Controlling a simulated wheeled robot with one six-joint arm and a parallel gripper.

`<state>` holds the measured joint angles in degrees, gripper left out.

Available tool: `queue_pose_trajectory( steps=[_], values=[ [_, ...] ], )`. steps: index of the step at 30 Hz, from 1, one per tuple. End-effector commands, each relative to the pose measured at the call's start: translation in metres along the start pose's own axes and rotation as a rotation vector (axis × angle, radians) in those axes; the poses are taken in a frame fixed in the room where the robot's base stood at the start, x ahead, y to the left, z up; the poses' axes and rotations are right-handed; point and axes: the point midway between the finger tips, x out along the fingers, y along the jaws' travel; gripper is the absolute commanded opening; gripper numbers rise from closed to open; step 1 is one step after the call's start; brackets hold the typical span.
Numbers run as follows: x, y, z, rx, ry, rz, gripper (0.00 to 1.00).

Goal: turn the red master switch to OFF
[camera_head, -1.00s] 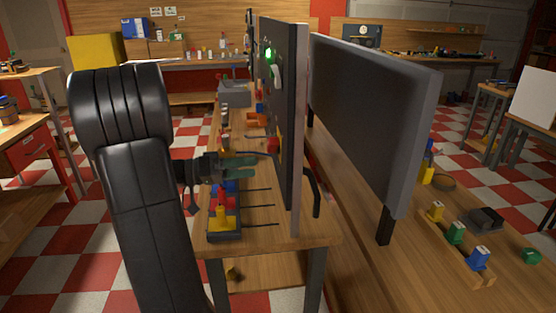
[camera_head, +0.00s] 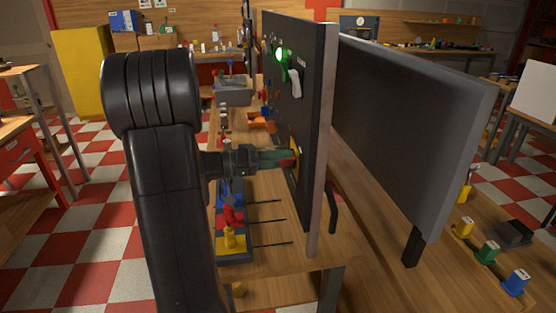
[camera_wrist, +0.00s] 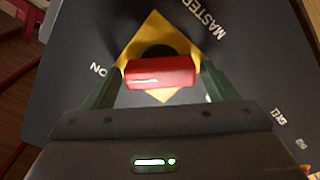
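The red master switch (camera_wrist: 160,73) is a bar handle over a yellow diamond plate (camera_wrist: 157,28) on a dark panel (camera_head: 309,130). In the wrist view the handle lies across the picture, one end towards the word ON on the left; MASTER is printed at upper right. My gripper (camera_head: 284,158) is at the panel face, and its green fingers (camera_wrist: 160,80) stand wide apart, one at each end of the handle. The gaps are very small, and I cannot tell whether the fingers touch it. In the head view the fingers mostly hide the switch.
Above my gripper the panel carries a green light (camera_head: 279,55) and a white lever (camera_head: 295,83). Below the gripper, a rack with red and yellow pieces (camera_head: 231,237) and several thin rods stands on the wooden bench (camera_head: 280,262). A grey board (camera_head: 410,130) stands to the right.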

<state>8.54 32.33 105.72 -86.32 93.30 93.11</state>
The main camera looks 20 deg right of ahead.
Motion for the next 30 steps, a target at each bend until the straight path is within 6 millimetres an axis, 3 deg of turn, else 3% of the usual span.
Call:
queue_pose_trajectory(
  steps=[1,5,17,30],
  values=[
    [-0.0001,0.0000,0.0000,0.000,0.000,0.000,0.69],
    [-0.0002,0.0000,-0.0001,0.000,0.000,0.000,0.44],
    [-0.0003,-0.0003,0.0004,-0.067,0.000,0.000,0.44],
    [-0.0003,0.0004,-0.0003,-0.420,0.000,0.000,0.44]
  ],
)
